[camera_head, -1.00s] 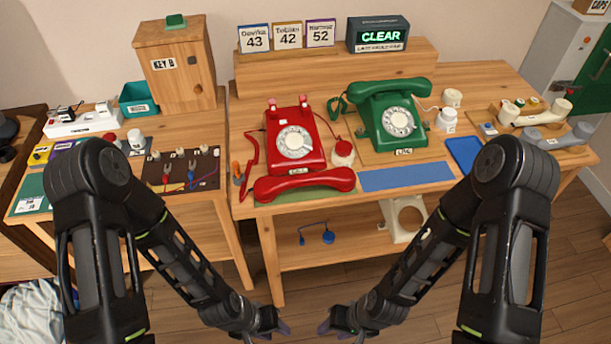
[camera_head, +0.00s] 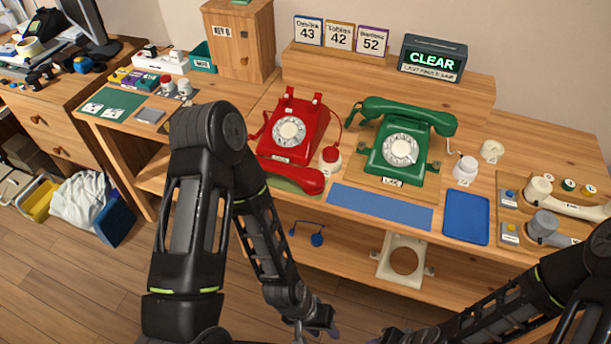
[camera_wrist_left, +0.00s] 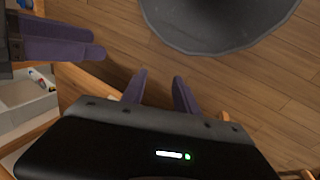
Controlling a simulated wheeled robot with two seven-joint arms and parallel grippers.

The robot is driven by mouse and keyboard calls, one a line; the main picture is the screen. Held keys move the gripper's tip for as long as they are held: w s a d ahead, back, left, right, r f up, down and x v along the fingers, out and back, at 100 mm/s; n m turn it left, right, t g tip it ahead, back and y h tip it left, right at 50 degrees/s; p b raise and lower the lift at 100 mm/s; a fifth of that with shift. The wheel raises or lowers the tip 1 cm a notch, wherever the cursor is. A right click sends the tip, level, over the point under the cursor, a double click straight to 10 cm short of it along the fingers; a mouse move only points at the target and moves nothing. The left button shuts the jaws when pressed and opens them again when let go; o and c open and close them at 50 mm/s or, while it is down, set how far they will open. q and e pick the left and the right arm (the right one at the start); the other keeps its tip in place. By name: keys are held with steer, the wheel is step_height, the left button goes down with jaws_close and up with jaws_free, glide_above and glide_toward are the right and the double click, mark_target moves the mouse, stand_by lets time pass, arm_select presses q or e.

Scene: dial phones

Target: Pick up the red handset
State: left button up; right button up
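The red handset (camera_head: 295,178) lies off its phone, along the table's front edge on a green mat. Its left end is partly hidden by my left arm in the head view. The red dial phone (camera_head: 293,130) stands right behind it with an empty cradle. My left gripper (camera_head: 320,330) is low in front of the table, well below and apart from the handset. Its two purple fingers (camera_wrist_left: 160,92) are apart with nothing between them in the left wrist view. My right gripper's purple fingers (camera_wrist_left: 65,38) show at that view's left edge; their opening is unclear.
A green phone (camera_head: 402,145) with its handset on stands right of the red one. A blue strip (camera_head: 380,207) and a blue tray (camera_head: 466,218) lie along the front. A lower shelf holds a white bracket (camera_head: 402,270). A sign reads CLEAR (camera_head: 432,60).

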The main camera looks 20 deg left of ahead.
arm_select(q)
steer(key=shift+d, duration=0.35)
arm_select(e)
steer(key=shift+d, duration=0.3)
arm_select(q)
steer(key=shift+o, duration=0.4)
